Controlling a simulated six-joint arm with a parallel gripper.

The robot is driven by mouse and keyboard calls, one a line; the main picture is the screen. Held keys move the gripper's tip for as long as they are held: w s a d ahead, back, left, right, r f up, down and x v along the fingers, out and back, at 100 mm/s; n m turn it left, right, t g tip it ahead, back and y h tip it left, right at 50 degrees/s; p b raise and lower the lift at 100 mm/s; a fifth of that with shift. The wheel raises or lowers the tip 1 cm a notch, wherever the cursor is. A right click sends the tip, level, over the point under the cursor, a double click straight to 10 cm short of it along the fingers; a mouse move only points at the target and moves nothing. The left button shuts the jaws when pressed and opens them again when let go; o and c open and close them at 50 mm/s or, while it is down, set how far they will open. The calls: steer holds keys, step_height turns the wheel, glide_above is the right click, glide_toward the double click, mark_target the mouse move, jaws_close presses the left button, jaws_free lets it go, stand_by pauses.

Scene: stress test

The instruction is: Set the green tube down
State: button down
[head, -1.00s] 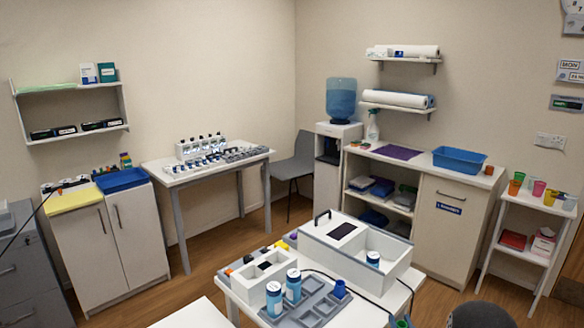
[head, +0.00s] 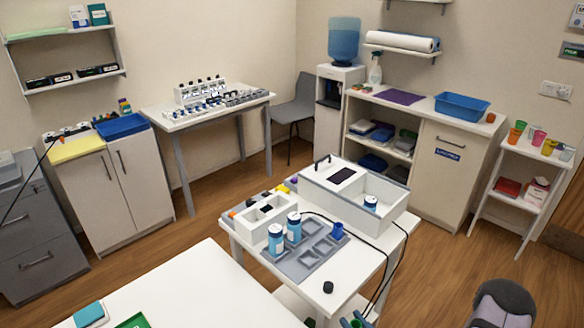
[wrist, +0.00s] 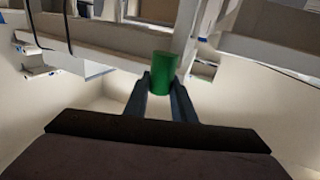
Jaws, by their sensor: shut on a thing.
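The green tube (wrist: 163,72) is held upright in the picture between the two blue-grey fingers of my gripper (wrist: 160,88) in the wrist view. My gripper is shut on its near part, and the far part stands clear of the fingertips. In the head view, a small bit of green with blue-grey fingers (head: 357,320) shows at the bottom edge, in front of the white table (head: 375,262); most of it is cut off. I cannot see the tube touching any surface.
On the white table stand a grey tray (head: 300,262) with empty pockets, two blue-and-white bottles, a blue cup (head: 337,230), a white open box (head: 385,212) and a black cap (head: 328,287). Dark cables hang over its right side. A white surface (head: 200,290) is at front left, mostly bare.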

steer(key=shift+s+a+r+y, duration=0.35)
steer(key=shift+s+a+y, duration=0.1)
steer(key=shift+y, duration=0.05)
steer(key=w+d+r+m+h, duration=0.1)
steer(key=w+d+r, duration=0.1)
steer(key=w, duration=0.3)
steer(key=w+d+r+m+t+h+p, duration=0.1)
steer(key=w+d+r+h, duration=0.1)
steer(key=w+r, duration=0.2)
steer(key=w+d+r+h+p, duration=0.1)
steer(key=w+d+r, duration=0.1)
steer(key=w+r, duration=0.2)
steer(key=shift+w+d+m+t+h, duration=0.15)
steer(key=shift+w+d+m+h, duration=0.05)
steer(key=shift+w, duration=0.55)
steer(key=shift+w+d+m+t+h, duration=0.15)
steer(key=shift+w+d+m+h, duration=0.05)
steer(key=shift+w, duration=0.5)
steer(key=w+a+r+m+h, duration=0.1)
steer(key=w+a+r+h, duration=0.15)
steer(key=w+r, duration=0.3)
steer(key=shift+a+f, duration=0.2)
steer(key=shift+f, duration=1.1)
steer(key=shift+a+f, duration=0.2)
steer(key=shift+f, duration=1.05)
steer(key=shift+f, duration=0.1)
